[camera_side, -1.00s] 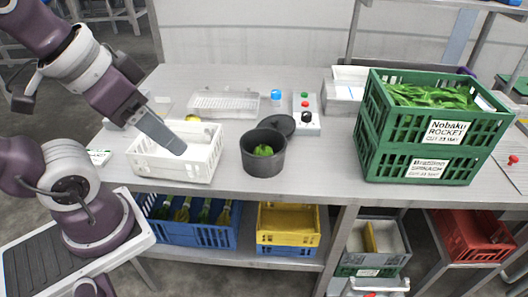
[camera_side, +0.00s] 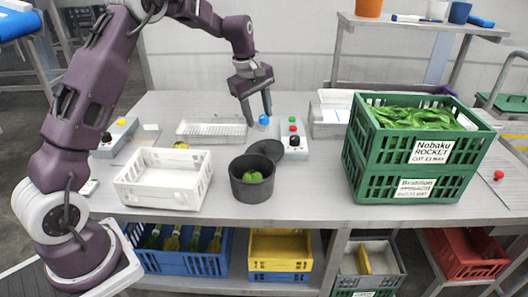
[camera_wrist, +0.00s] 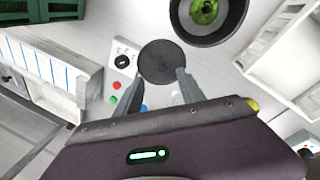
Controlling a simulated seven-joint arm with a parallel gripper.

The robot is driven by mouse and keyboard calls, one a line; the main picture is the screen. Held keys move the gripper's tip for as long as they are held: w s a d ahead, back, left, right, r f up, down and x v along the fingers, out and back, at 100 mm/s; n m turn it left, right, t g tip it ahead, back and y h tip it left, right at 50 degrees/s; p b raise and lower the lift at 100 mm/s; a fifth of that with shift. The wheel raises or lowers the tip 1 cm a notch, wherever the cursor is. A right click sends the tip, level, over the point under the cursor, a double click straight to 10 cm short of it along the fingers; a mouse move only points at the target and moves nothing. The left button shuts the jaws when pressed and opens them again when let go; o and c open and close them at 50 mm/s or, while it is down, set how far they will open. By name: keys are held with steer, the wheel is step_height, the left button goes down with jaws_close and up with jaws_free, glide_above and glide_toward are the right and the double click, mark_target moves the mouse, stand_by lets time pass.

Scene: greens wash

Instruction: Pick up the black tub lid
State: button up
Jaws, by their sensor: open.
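The black tub lid (camera_side: 268,150) is a dark round disc on the table, just behind and right of the black tub (camera_side: 250,188). In the wrist view the lid (camera_wrist: 161,62) shows whole, with a clear gap to the tub (camera_wrist: 181,22). A green item (camera_side: 252,177) lies in the tub. My gripper (camera_side: 259,118) is open and empty, pointing down above the back of the table, behind the lid in the side view. In the wrist view its fingertips (camera_wrist: 161,77) appear at either side of the lid's near edge. Contact is not visible.
A control box (camera_side: 293,139) with coloured buttons stands close right of the lid. A blue-capped item (camera_side: 264,121) is near the fingers.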

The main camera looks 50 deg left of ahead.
steer(key=n, duration=0.2)
glide_toward(263, 145)
steer(key=f, duration=0.1)
steer(key=x, duration=0.7)
steer(key=shift+w+f, duration=0.15)
steer(key=shift+f, duration=0.15)
jaws_close()
